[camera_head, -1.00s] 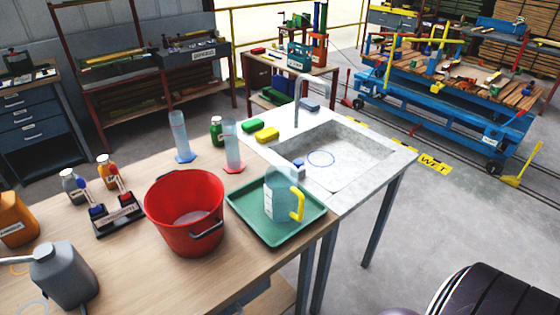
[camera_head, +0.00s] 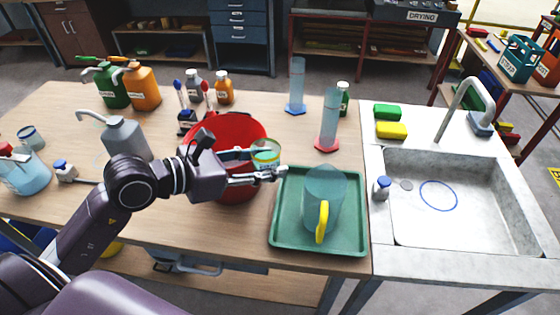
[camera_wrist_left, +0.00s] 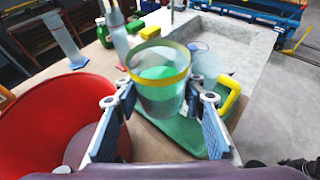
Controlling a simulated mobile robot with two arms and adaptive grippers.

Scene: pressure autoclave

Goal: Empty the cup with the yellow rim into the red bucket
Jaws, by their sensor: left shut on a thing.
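The clear cup with the yellow rim (camera_head: 266,150) is between the fingers of my left gripper (camera_head: 273,163), which is shut on it. The cup looks upright in the left wrist view (camera_wrist_left: 160,92), with green showing in or through its wall; I cannot tell which. The red bucket (camera_head: 234,186) stands on the table, its mouth partly hidden behind my arm. The cup is at the bucket's right side in the head view. In the left wrist view the bucket (camera_wrist_left: 45,125) is left of the cup, and no overlap shows there. My right gripper is not in view.
A green tray (camera_head: 285,240) with a clear, yellow-handled jug (camera_head: 322,195) lies right of the bucket. Cylinders with blue (camera_head: 297,85) and red (camera_head: 329,120) bases stand behind. A grey canister (camera_head: 125,135) is at left, a sink (camera_head: 440,205) at right.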

